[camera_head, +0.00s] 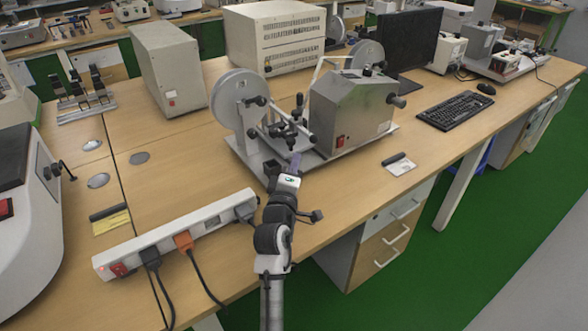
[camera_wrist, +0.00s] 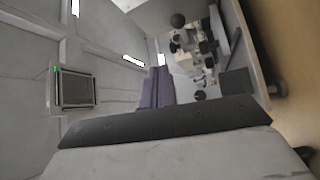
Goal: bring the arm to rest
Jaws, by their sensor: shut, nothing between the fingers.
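My arm rises from the bottom middle of the head view and reaches over the front edge of the workbench. My gripper (camera_head: 295,161) is at the front of the grey reel machine (camera_head: 350,108), close to its black knobs; I cannot tell whether it touches them. In the wrist view the purple-grey fingers of my gripper (camera_wrist: 157,88) lie side by side, shut, with nothing held. The reel machine's knobs and base (camera_wrist: 240,65) show at the right of that view, which is turned on its side.
A white power strip (camera_head: 180,235) with plugged cables lies left of my arm. A keyboard (camera_head: 454,110), a mouse (camera_head: 486,88) and a monitor (camera_head: 408,42) stand to the right. Beige boxes (camera_head: 170,68) stand behind. Drawers (camera_head: 385,235) sit under the bench. The green floor (camera_head: 450,260) is clear at right.

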